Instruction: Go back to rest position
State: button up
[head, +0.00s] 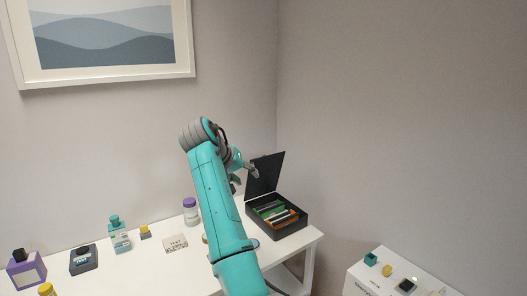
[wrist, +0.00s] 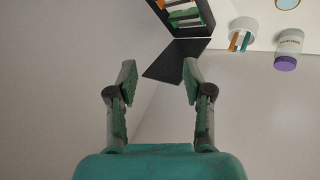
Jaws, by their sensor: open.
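My gripper (wrist: 157,82) is open in the wrist view, with nothing between its two fingers. In the head view my gripper (head: 254,172) is small and partly hidden by my teal arm, close to the raised lid of a black box. The black box (head: 290,226) stands on the right end of the white table (head: 150,270), with its lid (head: 265,174) up. Several coloured items lie inside it. The box also shows at the top of the wrist view (wrist: 207,14), and its lid (wrist: 170,66) shows beyond the fingertips.
A purple-capped jar (head: 190,212), a label block (head: 175,244), a teal bottle (head: 119,238), a dark device (head: 83,260) and a purple bottle (head: 25,270) stand along the table. A white box (head: 365,285) with small items is at lower right. A framed picture (head: 105,38) hangs on the wall.

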jog(key=s+d+f+n+t+y, duration=0.1)
jog(key=s+d+f, duration=0.15)
jog(key=f, duration=0.75)
jog(key=s+d+f, duration=0.1)
jog(key=d+f, duration=0.2)
jog(key=f, duration=0.8)
jog(key=s+d+f+n+t+y, duration=0.1)
jog(key=d+f, duration=0.1)
jog(key=f, duration=0.8)
jog(key=s+d+f+t+y, duration=0.1)
jog(key=s+d+f, duration=0.3)
jog(key=s+f, duration=0.5)
jog(key=s+d+f+y, duration=0.1)
jog(key=s+d+f, duration=0.3)
jog(key=s+f, duration=0.55)
jog(key=s+d+t+y, duration=0.1)
jog(key=s+d, duration=0.2)
jog(key=s, duration=1)
jog(key=s+d+t+y, duration=0.1)
jog(key=s+d, duration=0.2)
jog(key=s, duration=1.1)
jog(key=s+d+r+m+t+h, duration=0.1)
jog(key=s+d+r+m+t, duration=0.1)
jog(key=s+r, duration=1.8)
jog(key=shift+d+m+t, duration=0.3)
jog(key=shift+d+m, duration=0.05)
jog(key=shift+m, duration=0.25)
